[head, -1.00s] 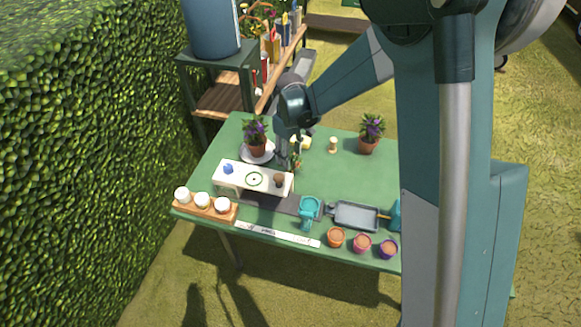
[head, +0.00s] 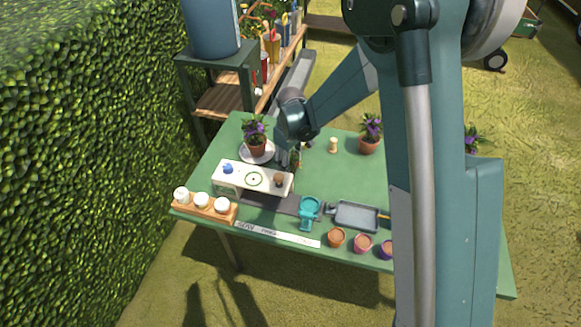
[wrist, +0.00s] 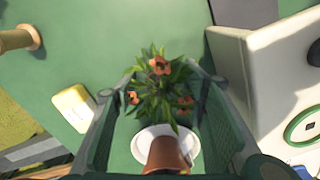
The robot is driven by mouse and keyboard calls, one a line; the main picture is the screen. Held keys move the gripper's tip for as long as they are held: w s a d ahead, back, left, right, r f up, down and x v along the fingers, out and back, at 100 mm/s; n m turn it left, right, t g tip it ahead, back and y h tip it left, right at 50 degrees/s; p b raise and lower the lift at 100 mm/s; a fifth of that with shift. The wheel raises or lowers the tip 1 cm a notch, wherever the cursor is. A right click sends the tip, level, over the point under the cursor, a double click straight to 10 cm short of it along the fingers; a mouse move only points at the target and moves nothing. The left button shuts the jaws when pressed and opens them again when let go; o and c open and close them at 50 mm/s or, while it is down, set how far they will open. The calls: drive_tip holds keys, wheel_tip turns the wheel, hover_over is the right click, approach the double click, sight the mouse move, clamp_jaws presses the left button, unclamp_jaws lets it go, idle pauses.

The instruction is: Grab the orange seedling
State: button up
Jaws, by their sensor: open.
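The orange seedling (wrist: 162,92) has green leaves and several orange flowers. Its terracotta pot (wrist: 167,153) appears over a white saucer (wrist: 142,146) in the wrist view. My gripper (wrist: 166,78) is open, with one finger on each side of the plant. The leaves lie between the fingers; I cannot tell whether either finger touches them. In the head view my gripper (head: 284,158) is low over the table behind the white stand, and the seedling (head: 297,157) shows only partly beside it.
The white stand (head: 236,177) is close to the right finger in the wrist view. A yellow-and-white block (wrist: 75,107) lies to the left. A purple-flowered plant (head: 256,136) stands left of my gripper, another (head: 369,134) farther right. The table's (head: 345,176) middle right is clear.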

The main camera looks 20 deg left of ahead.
drive_tip(key=shift+c, duration=0.7)
drive_tip(key=c, duration=0.8)
drive_tip(key=shift+r, duration=0.1)
drive_tip(key=shift+r+p, duration=0.6)
drive_tip(key=shift+r, duration=4.35)
